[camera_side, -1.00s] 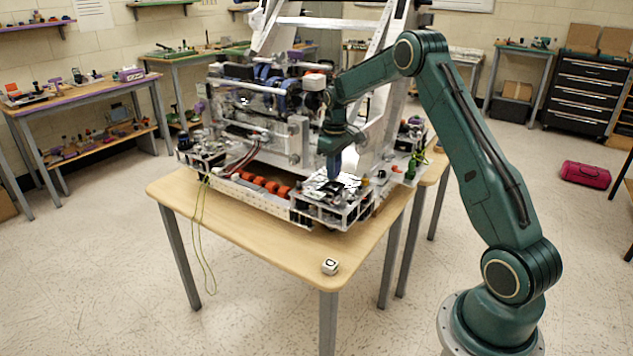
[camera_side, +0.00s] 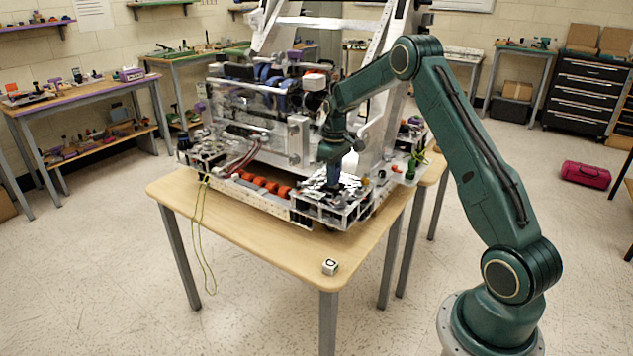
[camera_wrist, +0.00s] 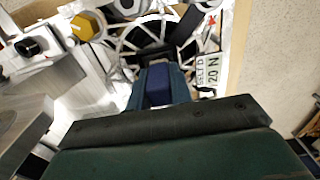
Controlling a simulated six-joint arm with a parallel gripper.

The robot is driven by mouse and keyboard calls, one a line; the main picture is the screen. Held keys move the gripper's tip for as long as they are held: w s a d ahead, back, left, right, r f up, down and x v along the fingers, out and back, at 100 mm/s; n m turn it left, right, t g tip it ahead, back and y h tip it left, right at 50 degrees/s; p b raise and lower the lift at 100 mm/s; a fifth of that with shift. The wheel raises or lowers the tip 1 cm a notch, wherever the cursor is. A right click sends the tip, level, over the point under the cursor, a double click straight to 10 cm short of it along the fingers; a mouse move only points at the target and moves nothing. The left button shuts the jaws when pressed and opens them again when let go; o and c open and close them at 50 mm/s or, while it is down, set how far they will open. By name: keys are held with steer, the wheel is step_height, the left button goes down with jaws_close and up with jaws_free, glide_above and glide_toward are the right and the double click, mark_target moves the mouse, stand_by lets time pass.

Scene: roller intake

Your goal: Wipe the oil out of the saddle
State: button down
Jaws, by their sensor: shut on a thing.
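My gripper (camera_side: 333,186) points down at the front right corner of the white-framed roller machine (camera_side: 300,214) on the wooden table. In the wrist view my gripper (camera_wrist: 157,70) is shut on a dark blue block (camera_wrist: 158,88). Its tip is over or in a round, dark, spoked part of the machine (camera_wrist: 130,42); I cannot tell if it touches. I cannot make out which part is the saddle, and no oil shows clearly. My gripper and the block hide what lies under them.
Orange rollers (camera_side: 262,184) run left of my gripper. White uprights rise behind.

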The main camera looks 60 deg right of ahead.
steer(key=shift+f, duration=0.3)
stand_by(0.5)
steer(key=c, duration=1.6)
jaws_free()
steer(key=shift+c, duration=0.2)
steer(key=shift+r, duration=0.8)
jaws_close()
steer(key=shift+r, duration=0.15)
